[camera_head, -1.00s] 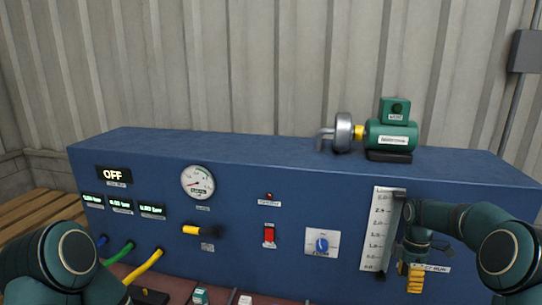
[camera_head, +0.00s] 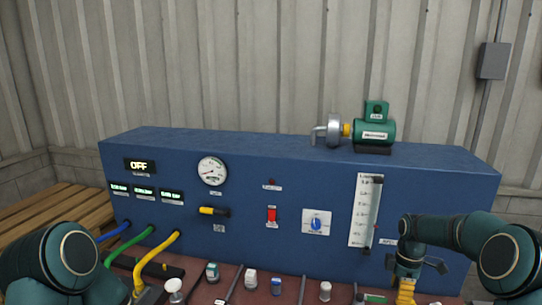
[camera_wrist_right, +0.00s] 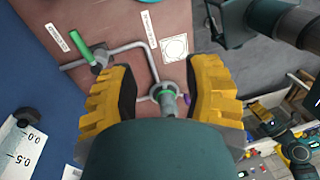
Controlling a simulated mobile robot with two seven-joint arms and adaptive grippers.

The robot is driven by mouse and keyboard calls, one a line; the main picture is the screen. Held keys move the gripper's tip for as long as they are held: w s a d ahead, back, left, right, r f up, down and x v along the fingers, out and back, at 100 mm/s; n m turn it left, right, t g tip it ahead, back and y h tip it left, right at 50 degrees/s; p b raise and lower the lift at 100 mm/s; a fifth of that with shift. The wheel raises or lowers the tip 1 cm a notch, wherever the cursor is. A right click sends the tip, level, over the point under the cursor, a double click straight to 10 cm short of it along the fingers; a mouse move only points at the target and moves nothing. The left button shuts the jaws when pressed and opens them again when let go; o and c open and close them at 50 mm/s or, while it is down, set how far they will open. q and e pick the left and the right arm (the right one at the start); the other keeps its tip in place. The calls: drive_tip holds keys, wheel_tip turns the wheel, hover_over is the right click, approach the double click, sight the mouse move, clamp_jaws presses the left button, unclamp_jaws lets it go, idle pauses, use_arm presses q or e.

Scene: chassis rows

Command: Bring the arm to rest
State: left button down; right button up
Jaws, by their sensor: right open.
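My right arm comes in from the right in the head view. Its yellow-fingered gripper (camera_head: 405,290) points down in front of the blue panel, near the lower edge of the view. In the right wrist view the two yellow fingers (camera_wrist_right: 160,88) stand apart. A grey round fitting with a stem (camera_wrist_right: 166,98) shows between them, below; I see no grip on it. My left arm (camera_head: 68,262) shows at the lower left, but its gripper is not in view.
The blue chassis (camera_head: 270,245) carries a gauge (camera_head: 212,170), a red switch (camera_head: 271,215), a blue knob (camera_head: 316,223) and a scale (camera_head: 364,210). A green pump (camera_head: 375,130) stands on top. Small valves and pipes cover the reddish deck (camera_head: 205,292). A green-handled valve (camera_wrist_right: 82,46) lies near the right gripper.

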drive_tip(key=s+a+f+m+t+y+b, duration=0.1)
drive_tip(key=a+f+m+b, duration=0.1)
drive_tip(key=a+f, duration=0.45)
drive_tip(key=s+a+f+m+y+b, duration=0.1)
drive_tip(key=s+a+f+m, duration=0.15)
drive_tip(key=a+f, duration=0.4)
use_arm(q)
wheel_tip(320, 180, down, 11)
drive_tip(key=b, duration=0.6)
drive_tip(key=shift+w+d, duration=0.2)
drive_tip(key=shift+w, duration=0.2)
use_arm(e)
drive_tip(key=s+a+f+m+t, duration=0.1)
drive_tip(key=s+a+f+m, duration=0.5)
drive_tip(key=s, duration=0.3)
drive_tip(key=s+a+f+m+t+y, duration=0.1)
drive_tip(key=s+a+f+m, duration=0.5)
drive_tip(key=s+f, duration=0.2)
drive_tip(key=shift+s+t, duration=0.4)
drive_tip(key=shift+s, duration=0.35)
